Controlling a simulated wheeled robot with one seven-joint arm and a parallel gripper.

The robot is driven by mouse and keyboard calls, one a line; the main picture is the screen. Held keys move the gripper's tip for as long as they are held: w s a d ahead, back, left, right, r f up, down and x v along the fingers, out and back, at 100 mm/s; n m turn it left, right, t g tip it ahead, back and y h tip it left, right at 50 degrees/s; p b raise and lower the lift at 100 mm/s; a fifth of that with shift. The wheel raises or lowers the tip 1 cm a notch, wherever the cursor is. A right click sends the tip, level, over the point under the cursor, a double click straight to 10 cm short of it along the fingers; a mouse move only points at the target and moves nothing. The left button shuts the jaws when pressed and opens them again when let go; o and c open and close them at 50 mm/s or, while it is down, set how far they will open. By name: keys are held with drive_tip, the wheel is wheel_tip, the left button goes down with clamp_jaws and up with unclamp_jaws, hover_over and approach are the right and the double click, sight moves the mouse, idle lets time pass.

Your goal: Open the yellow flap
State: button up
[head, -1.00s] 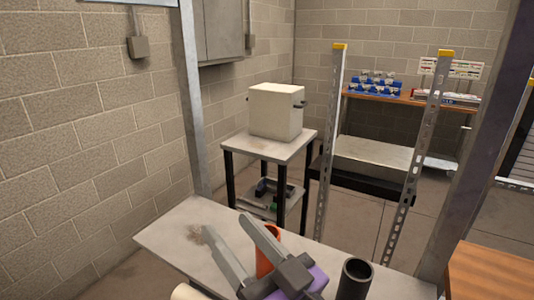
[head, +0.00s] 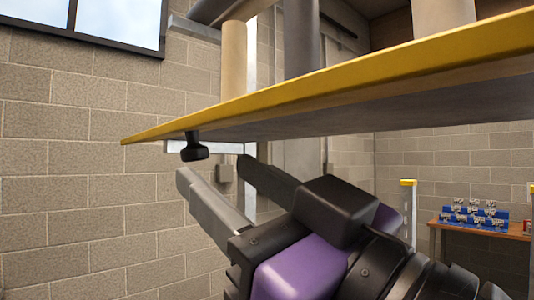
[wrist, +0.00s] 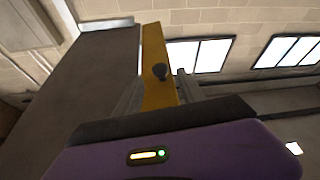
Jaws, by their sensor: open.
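The yellow flap (head: 330,88) shows in the head view as a long yellow strip along the edge of a grey panel, high across the picture. A black knob (head: 194,148) hangs near its left end. My gripper (head: 213,172) is open and empty just below the knob, fingers pointing up and left. In the wrist view the flap (wrist: 158,40) is a narrow yellow face with the knob (wrist: 160,71) on it. My gripper's fingers (wrist: 155,90) stand on either side of the knob in that picture; I see no clear contact.
The grey panel (wrist: 90,80) fills the left of the wrist view. Pipes (head: 235,55) stand above the flap in the head view. A brick wall (head: 70,180) is at the left with free air before it. A bench (head: 475,229) with blue bins stands at the far right.

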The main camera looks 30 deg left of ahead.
sight(194, 155)
drive_tip(key=p+x, duration=0.1)
drive_tip(key=x, duration=0.5)
drive_tip(key=shift+w+a+r, duration=0.1)
drive_tip(key=shift+w+a, duration=0.05)
drive_tip(key=shift+a, duration=0.2)
drive_tip(key=shift+c, duration=0.5)
clamp_jaws()
idle(0.6)
